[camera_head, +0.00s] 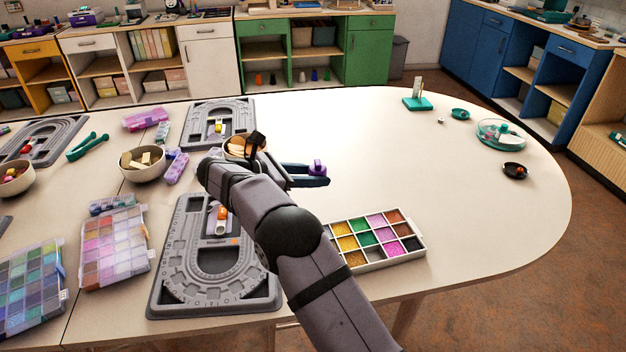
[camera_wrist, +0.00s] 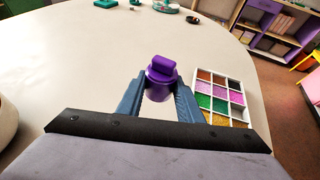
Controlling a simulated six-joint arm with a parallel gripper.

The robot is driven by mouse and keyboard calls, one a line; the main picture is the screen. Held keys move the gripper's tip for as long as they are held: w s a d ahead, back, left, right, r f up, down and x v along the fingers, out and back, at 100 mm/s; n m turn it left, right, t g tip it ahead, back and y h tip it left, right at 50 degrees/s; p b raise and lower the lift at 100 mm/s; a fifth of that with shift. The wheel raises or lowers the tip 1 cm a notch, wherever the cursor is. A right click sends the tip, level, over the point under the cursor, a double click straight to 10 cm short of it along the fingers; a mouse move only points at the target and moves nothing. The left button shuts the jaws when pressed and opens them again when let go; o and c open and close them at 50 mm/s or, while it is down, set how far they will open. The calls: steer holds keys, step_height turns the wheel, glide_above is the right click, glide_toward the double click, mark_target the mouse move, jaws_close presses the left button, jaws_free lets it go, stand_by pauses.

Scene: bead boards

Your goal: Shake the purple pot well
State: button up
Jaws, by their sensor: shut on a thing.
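The purple pot (camera_wrist: 161,72) is a small purple container with a ridged lid. It stands upright between the two blue fingers of my gripper (camera_wrist: 158,98) in the wrist view, and the fingers are shut on it. In the head view the pot (camera_head: 317,167) shows at the tips of my gripper (camera_head: 318,176), over the clear part of the table. The lower part of the pot is partly hidden by the fingers. I cannot tell how high it is above the table.
A bead tray (camera_head: 375,262) with several coloured compartments lies near the front. Grey bead boards (camera_head: 180,290) and bowls (camera_head: 142,175) are on the left. A teal stand (camera_head: 418,104), a glass-lidded dish (camera_head: 500,146) and a dark bowl (camera_head: 514,171) are at the far right. The table's middle is clear.

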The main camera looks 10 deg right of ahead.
mark_target(313, 169)
steer(key=shift+r+p, duration=4)
steer(key=shift+p, duration=0.35)
